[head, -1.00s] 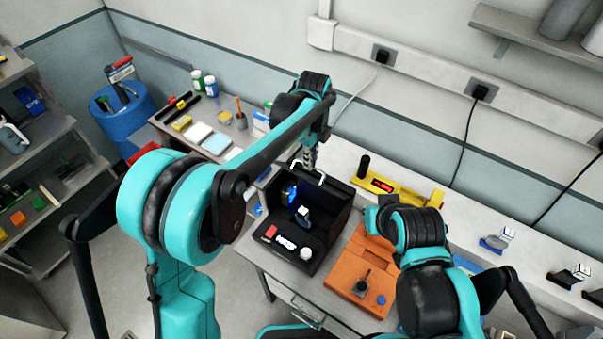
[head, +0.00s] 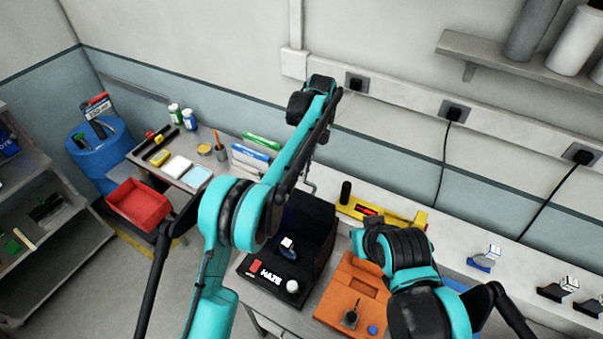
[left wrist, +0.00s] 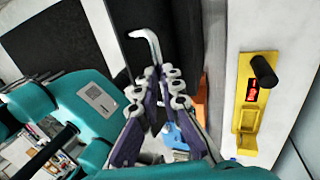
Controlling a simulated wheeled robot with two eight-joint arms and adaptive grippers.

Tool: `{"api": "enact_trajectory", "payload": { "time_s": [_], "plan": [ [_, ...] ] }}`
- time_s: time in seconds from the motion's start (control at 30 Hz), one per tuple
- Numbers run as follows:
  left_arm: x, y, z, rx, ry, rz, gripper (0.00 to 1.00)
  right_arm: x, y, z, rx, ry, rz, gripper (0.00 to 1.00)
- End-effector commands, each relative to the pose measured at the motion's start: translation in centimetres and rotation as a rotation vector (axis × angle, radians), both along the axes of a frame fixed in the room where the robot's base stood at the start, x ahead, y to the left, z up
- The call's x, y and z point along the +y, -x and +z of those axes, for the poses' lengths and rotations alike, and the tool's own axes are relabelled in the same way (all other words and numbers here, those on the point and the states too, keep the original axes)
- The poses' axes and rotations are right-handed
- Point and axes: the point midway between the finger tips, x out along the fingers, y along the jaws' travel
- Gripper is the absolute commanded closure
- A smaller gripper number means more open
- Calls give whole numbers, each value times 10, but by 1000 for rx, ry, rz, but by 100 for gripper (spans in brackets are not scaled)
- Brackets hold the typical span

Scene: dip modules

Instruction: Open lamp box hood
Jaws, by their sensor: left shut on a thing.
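The black lamp box (head: 275,274) sits on the bench, with a red switch, white lettering and a white knob on its front. Its black hood (head: 318,216) stands raised at the back, and the front interior is visible from above. My left gripper (head: 309,184) is at the hood's top edge, small and partly hidden by my arm. In the left wrist view its fingers (left wrist: 161,90) are closed together on the bent pale metal handle (left wrist: 146,42). My right arm is over the bench at the right; its gripper does not show.
An orange case (head: 339,301) lies right of the lamp box. A yellow tool (head: 385,216) lies behind it, also in the left wrist view (left wrist: 255,108). Small boxes (head: 250,155) stand left. A red bin (head: 140,203) is farther left. The wall is close behind the bench.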

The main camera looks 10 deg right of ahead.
Motion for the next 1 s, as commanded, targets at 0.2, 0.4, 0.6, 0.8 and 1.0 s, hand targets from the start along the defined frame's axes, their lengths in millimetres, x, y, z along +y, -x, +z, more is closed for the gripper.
{"api": "enact_trajectory", "payload": {
  "time_s": [0.2, 0.4, 0.6, 0.8, 1.0],
  "plan": [
    [-10, -2, -22, -9, 19, -4, 100, 0, 0, -5, 0, 0, 0, 100],
    [-9, -2, -21, -9, 18, -4, 76, 0, 0, -5, 0, 0, 0, 100],
    [-7, -3, -18, -9, 15, -3, 69, 0, 0, -3, 0, 0, 0, 100],
    [-5, -3, -15, -9, 14, -2, 69, 0, 0, -2, 0, 0, 0, 100],
    [-5, -3, -13, -7, 12, -1, 69, 0, 0, -1, 0, 0, 0, 100]
  ]
}}
